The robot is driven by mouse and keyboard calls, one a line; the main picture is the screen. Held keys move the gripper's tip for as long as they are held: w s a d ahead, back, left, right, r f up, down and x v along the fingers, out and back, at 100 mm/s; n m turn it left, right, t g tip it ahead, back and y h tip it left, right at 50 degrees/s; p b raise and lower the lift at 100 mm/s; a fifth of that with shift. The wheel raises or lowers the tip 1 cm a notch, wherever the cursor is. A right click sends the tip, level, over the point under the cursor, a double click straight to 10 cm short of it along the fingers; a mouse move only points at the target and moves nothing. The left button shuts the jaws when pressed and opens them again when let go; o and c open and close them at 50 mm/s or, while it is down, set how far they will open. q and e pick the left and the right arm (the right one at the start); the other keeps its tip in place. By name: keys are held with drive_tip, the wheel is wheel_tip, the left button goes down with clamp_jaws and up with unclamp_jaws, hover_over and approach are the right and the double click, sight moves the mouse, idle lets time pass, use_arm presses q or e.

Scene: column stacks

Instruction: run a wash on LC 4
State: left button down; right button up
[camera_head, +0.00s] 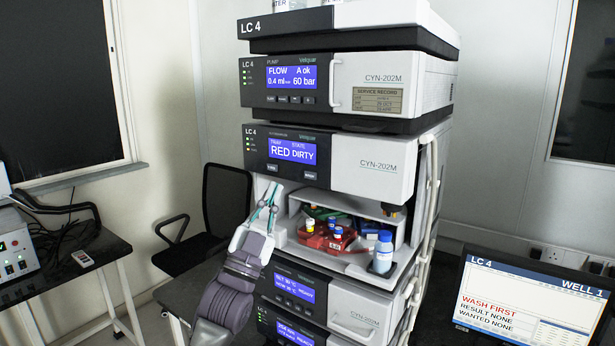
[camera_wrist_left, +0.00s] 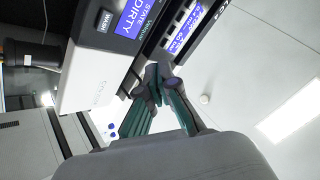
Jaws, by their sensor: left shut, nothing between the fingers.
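The LC 4 stack stands in the middle of the head view. Its autosampler (camera_head: 374,163) has a blue display (camera_head: 292,150) reading tray RED, state DIRTY. Two small buttons sit below the display. The right one (camera_head: 309,176) shows in the left wrist view as the WASH button (camera_wrist_left: 103,20). My left gripper (camera_head: 271,190) is shut and empty, pointing up just below the display's left button (camera_head: 272,168), in front of the open bay. I cannot tell whether it touches anything. Its closed fingers also show in the wrist view (camera_wrist_left: 157,78). My right gripper is not in view.
The pump (camera_head: 374,83) above shows FLOW A ok, 60 bar. A monitor (camera_head: 530,305) at right reads LC 4, WELL 1, WASH FIRST. A chair (camera_head: 224,195) stands behind at left.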

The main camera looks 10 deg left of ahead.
sight(310, 175)
use_arm(q)
drive_tip(key=w+d+b, duration=0.2)
drive_tip(key=w+d, duration=0.1)
drive_tip(key=w, duration=0.5)
drive_tip(key=shift+w+b, duration=0.2)
drive_tip(key=shift+b, duration=0.2)
idle(1.2)
drive_tip(key=shift+w, duration=0.1)
drive_tip(key=shift+w+d, duration=0.15)
drive_tip(key=shift+w, duration=0.15)
drive_tip(key=shift+w+d+b, duration=0.1)
drive_tip(key=shift+w+b, duration=0.25)
drive_tip(key=shift+b, duration=0.1)
idle(0.7)
drive_tip(key=shift+s, duration=0.15)
drive_tip(key=shift+s+a+p, duration=0.3)
drive_tip(key=shift+s, duration=0.35)
